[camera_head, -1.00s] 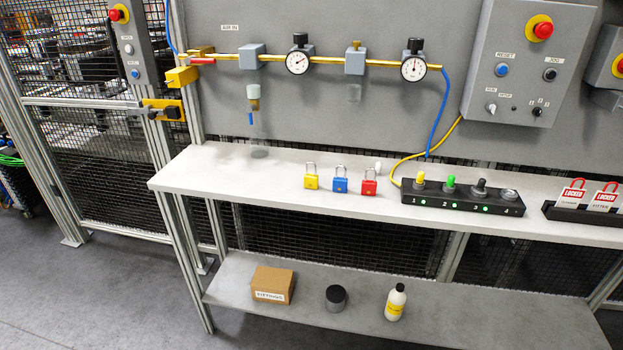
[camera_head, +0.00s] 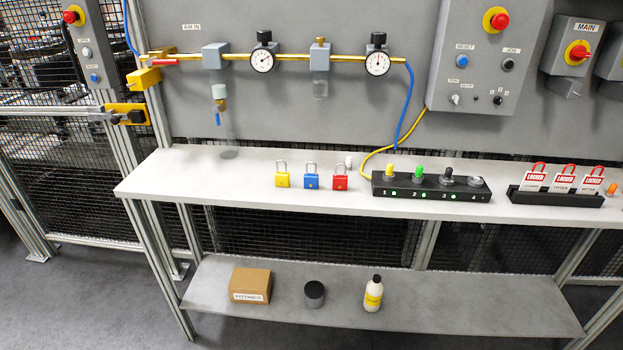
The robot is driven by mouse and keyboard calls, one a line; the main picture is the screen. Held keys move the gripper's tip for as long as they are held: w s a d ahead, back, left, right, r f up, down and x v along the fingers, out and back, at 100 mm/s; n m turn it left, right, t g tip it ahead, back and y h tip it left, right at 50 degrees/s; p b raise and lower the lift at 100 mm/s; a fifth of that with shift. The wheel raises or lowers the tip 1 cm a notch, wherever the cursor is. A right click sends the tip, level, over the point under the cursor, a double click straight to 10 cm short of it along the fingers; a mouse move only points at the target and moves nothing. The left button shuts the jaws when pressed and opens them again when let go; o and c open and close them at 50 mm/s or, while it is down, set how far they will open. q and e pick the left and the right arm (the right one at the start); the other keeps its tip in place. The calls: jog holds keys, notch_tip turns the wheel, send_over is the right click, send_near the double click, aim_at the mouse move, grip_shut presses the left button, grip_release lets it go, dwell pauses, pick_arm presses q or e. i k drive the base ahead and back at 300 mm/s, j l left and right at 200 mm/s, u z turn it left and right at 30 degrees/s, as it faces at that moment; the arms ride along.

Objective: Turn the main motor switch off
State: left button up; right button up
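The main switch (camera_head: 579,52) is a red rotary handle on a yellow plate. It sits on a grey box (camera_head: 561,67) labelled MAIN, on the grey panel at the upper right. The handle looks tilted, close to level; I cannot read its on or off marks. Neither of my grippers shows in the head view.
A bench (camera_head: 218,182) runs below the panel. It holds three padlocks (camera_head: 311,178), a black button strip (camera_head: 431,189) and a black tray (camera_head: 555,197) with LOCKED tags. A control box (camera_head: 480,58) is left of the switch. A lower shelf (camera_head: 440,303) holds a carton, jar and bottle.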

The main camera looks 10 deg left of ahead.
aim_at(579, 52)
jog(key=i+l+z, duration=0.5)
jog(key=l+z, duration=0.15)
jog(key=i+l+z, duration=0.35)
